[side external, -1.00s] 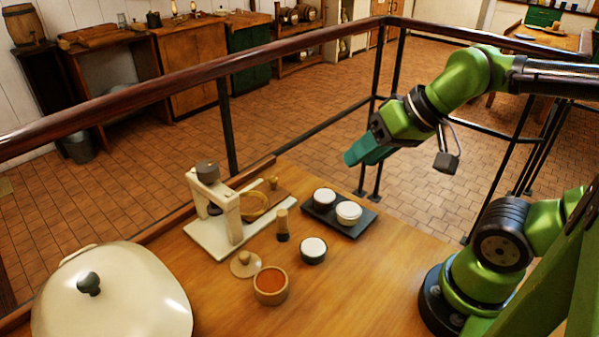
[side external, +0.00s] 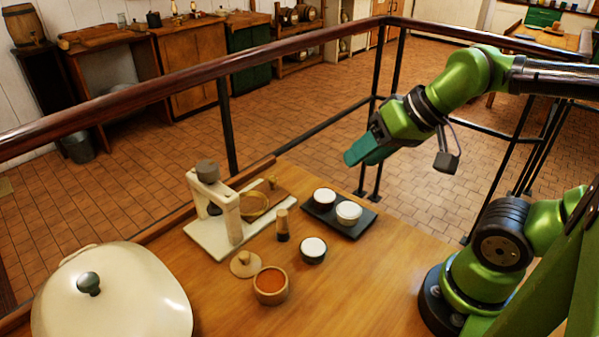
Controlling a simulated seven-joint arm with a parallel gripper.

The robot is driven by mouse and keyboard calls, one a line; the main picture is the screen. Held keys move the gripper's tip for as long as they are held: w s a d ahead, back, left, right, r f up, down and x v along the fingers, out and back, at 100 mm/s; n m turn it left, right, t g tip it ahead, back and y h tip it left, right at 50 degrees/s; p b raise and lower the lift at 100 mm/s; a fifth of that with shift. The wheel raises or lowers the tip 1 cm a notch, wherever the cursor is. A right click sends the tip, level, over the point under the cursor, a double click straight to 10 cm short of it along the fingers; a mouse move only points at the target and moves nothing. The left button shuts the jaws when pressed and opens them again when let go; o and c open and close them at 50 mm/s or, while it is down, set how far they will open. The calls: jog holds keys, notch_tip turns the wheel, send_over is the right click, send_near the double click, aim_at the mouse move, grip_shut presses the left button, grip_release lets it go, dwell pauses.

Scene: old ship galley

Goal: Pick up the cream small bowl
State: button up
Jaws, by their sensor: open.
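The cream small bowl (side external: 348,213) stands upright on a dark tray (side external: 362,227), at the tray's near right part. Beside it on the tray stands a dark small bowl with a white top (side external: 324,200). A similar dark bowl with a white top (side external: 313,251) stands on the table, off the tray. My gripper (side external: 352,154) has teal fingers and is in the air above and behind the tray in the picture, apart from the bowls. It is open, with nothing seen in it, though the gap between the fingers is hard to see from this side.
A white stand with a press frame (side external: 229,213) is left of the tray. A wooden lid (side external: 244,264), an orange-filled bowl (side external: 270,286) and a small brush-like item (side external: 282,226) are nearby. A big cream lidded pot (side external: 120,290) stands front left. A railing (side external: 226,80) runs behind.

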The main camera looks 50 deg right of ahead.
jog(key=o, duration=0.9)
jog(key=n+g+h, duration=0.2)
jog(key=n+g, duration=0.2)
jog(key=g, duration=0.3)
send_over(349, 209)
notch_tip(349, 209, down, 4)
jog(key=f, duration=1)
jog(key=shift+s+f, duration=0.2)
jog(key=shift+f, duration=0.05)
jog(key=shift+w+d+f, duration=0.1)
jog(key=shift+f, duration=1.5)
jog(key=shift+w+f, duration=0.1)
jog(key=shift+f, duration=1.45)
